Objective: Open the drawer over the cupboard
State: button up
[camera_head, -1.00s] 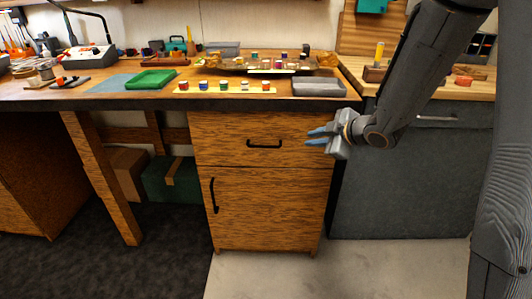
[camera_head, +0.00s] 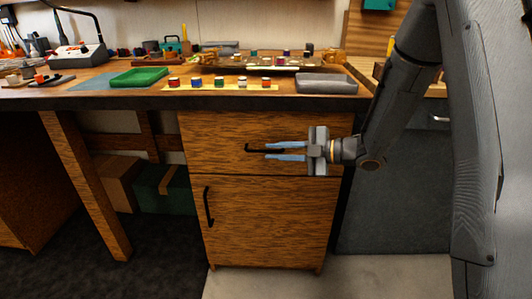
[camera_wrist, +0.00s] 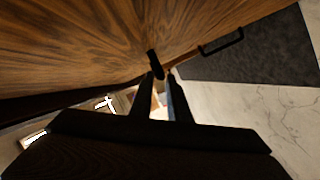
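The wooden drawer (camera_head: 215,135) sits above the cupboard door (camera_head: 265,220) and looks shut. Its black bar handle (camera_head: 252,148) runs sideways across the front, partly hidden by my gripper. My gripper (camera_head: 267,151) points left along the drawer front, with its two blue fingers apart, one above the other. The fingers overlap the right part of the handle in the head view; I cannot tell whether they touch it. In the wrist view, the dark handle end (camera_wrist: 153,64) shows just beyond the parted fingertips (camera_wrist: 161,75).
The cupboard door has an upright black handle (camera_head: 208,206), also in the wrist view (camera_wrist: 222,42). The worktop (camera_head: 130,102) overhangs the drawer and carries several small paint pots, a green tray (camera_head: 140,77) and a grey tray (camera_head: 332,84). The floor in front is clear.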

aim_at(269, 152)
jog(key=shift+x, duration=1.75)
grip_shut()
